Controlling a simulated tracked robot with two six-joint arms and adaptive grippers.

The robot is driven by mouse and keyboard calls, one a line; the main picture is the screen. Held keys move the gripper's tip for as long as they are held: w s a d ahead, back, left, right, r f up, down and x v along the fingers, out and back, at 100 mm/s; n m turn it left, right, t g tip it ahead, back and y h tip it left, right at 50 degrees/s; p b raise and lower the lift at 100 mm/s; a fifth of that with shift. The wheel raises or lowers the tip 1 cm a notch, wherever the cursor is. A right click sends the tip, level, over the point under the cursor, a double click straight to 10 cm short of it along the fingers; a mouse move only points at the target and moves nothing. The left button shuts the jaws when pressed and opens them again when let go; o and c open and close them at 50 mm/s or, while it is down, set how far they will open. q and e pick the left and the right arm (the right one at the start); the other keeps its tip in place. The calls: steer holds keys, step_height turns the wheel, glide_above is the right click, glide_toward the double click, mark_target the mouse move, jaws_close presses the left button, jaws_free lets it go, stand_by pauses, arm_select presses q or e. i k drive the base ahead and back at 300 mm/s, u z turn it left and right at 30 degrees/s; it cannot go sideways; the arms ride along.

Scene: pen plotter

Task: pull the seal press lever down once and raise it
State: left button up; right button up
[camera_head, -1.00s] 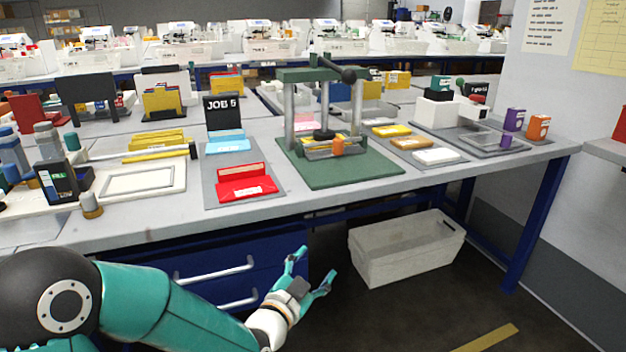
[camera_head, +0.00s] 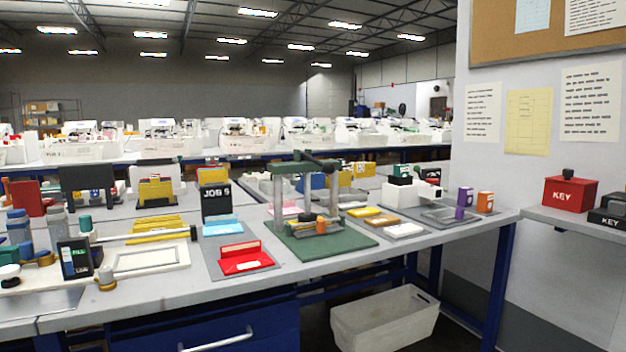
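The seal press (camera_head: 307,205) stands on the grey table, with a green base plate (camera_head: 322,246), grey posts and a green top beam. Its lever (camera_head: 318,160) is a dark bar with a dark knob at the top of the press, running roughly level toward the right. Under the beam sit a dark round part, a yellowish piece and a small orange piece (camera_head: 321,224). Neither of my grippers shows in the view now.
Left of the press lie a red holder (camera_head: 242,258) and a black JOB 5 sign (camera_head: 216,203). A white bin (camera_head: 385,320) sits on the floor. A red KEY box (camera_head: 570,192) stands on the right shelf.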

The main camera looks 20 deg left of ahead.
mark_target(329, 168)
steer(key=u, duration=0.05)
steer(key=k, duration=0.5)
steer(key=z, duration=0.3)
steer(key=i, duration=1.5)
steer(key=u, duration=0.65)
